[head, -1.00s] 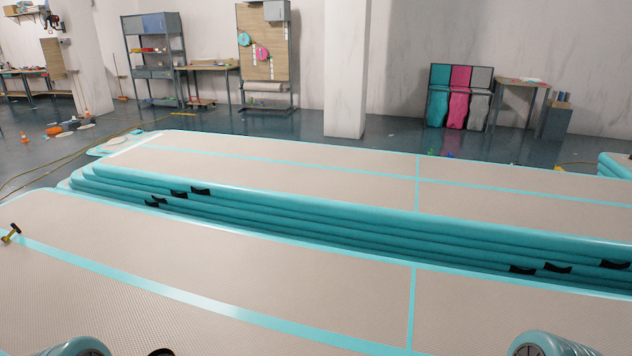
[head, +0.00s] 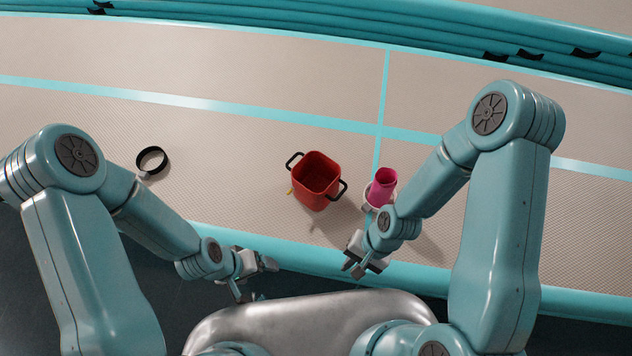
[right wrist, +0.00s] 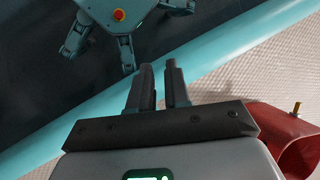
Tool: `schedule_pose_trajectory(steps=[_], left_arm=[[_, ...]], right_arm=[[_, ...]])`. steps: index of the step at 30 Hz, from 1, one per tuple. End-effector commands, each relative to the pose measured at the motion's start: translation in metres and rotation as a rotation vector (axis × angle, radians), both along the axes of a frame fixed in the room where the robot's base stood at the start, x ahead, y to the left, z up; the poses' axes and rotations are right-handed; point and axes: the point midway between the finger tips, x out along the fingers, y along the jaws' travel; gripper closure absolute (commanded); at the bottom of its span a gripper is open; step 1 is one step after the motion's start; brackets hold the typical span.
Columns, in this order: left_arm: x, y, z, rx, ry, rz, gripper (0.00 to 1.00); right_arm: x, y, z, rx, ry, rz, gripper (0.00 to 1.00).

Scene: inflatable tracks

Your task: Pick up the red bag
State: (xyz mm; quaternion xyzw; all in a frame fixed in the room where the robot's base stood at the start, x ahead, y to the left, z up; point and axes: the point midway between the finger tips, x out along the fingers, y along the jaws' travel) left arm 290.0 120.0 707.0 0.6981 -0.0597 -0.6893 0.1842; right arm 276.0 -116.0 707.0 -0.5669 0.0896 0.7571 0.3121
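The red bag (head: 318,184) is an open-topped red container with two black handles. It stands on the beige mat (head: 250,140) in the middle of the head view. It also shows at the lower right edge of the right wrist view (right wrist: 287,146), partly cut off. My right gripper (head: 354,268) is below and right of the bag, apart from it. Its two fingers (right wrist: 160,82) have a narrow empty gap between them. My left gripper (head: 256,282) is below and left of the bag, fingers spread wide and empty.
A pink cup-like thing (head: 383,186) stands right of the bag, close to my right forearm, which partly hides its base. A black ring (head: 152,160) lies on the mat at left. Stacked teal inflatable tracks (head: 330,38) lie beyond. The mat around the bag's left is clear.

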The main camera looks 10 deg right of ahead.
Motion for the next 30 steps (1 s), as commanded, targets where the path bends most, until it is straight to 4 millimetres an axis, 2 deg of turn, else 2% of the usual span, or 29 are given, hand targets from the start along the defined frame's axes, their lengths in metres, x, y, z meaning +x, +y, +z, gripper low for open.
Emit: schedule_pose_trajectory(steps=[5,7,11,12,15,18,20,30], left_arm=[[0.0,0.0,0.0,0.0,0.0,0.0,0.15],[0.0,0.0,0.0,0.0,0.0,0.0,0.15],[0.0,0.0,0.0,0.0,0.0,0.0,0.15],[0.0,0.0,0.0,0.0,0.0,0.0,0.15],[0.0,0.0,0.0,0.0,0.0,0.0,0.15],[0.0,0.0,0.0,0.0,0.0,0.0,0.15],[0.0,0.0,0.0,0.0,0.0,0.0,0.15],[0.0,0.0,0.0,0.0,0.0,0.0,0.15]], right_arm=[[0.056,-0.014,0.007,-0.138,0.153,-0.181,0.83],[0.09,-0.022,0.019,-0.232,0.162,-0.237,0.83],[0.158,-0.027,0.053,-0.385,0.084,-0.299,0.83],[0.177,-0.024,0.065,-0.41,0.04,-0.295,0.83],[0.214,-0.006,0.092,-0.415,-0.076,-0.256,0.83],[0.221,0.013,0.104,-0.403,-0.118,-0.225,0.83],[0.22,0.019,0.102,-0.402,-0.124,-0.212,0.83],[0.219,0.021,0.045,-0.399,-0.125,-0.206,0.83]])
